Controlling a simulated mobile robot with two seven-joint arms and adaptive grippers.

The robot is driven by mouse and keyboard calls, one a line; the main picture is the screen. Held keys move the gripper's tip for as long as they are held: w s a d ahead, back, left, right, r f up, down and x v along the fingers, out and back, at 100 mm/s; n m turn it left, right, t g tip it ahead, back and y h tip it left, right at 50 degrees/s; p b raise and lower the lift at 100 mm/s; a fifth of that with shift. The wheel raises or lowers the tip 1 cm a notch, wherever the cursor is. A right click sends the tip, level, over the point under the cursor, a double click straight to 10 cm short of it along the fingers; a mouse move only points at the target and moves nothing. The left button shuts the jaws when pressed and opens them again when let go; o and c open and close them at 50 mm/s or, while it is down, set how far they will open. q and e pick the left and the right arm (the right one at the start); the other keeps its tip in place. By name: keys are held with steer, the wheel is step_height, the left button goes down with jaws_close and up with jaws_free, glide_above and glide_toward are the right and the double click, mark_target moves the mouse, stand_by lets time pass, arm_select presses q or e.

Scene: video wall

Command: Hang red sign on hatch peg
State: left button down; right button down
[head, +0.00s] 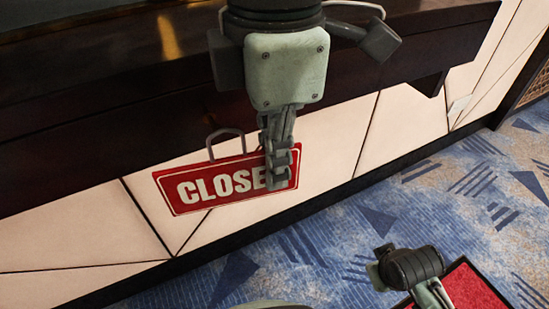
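The red sign (222,187) has a white border and white letters reading "CLOSE", with the end of the word covered. A grey wire loop (226,134) stands up from its top edge. My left gripper (279,180) points down over the sign's right end. Its fingers look closed on that end, and the sign is in front of the pale panelled wall, slightly tilted. My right gripper (432,292) is partly in view at the bottom right, away from the sign, cut off by the frame edge. Its finger opening cannot be made out. I cannot make out the hatch peg.
A dark wooden counter ledge (110,120) runs across the top, above the pale panelled wall (80,235). Blue patterned carpet (350,240) covers the floor, which looks clear in the middle. A red flat patch (470,288) lies at the bottom right by my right gripper.

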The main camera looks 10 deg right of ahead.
arm_select(q)
steer(key=shift+w, duration=0.2)
steer(key=shift+w+a+b, duration=0.25)
steer(key=shift+w+b, duration=0.05)
steer(key=shift+w, duration=0.4)
steer(key=shift+w+a+b, duration=0.25)
steer(key=shift+w+b, duration=0.05)
steer(key=shift+w, duration=0.4)
steer(key=shift+f, duration=0.1)
steer(key=shift+w+a+f+b, duration=0.15)
steer(key=shift+w+f+b, duration=0.3)
steer(key=shift+b, duration=0.25)
steer(key=shift+f+b, duration=0.35)
steer(key=shift+b, duration=0.15)
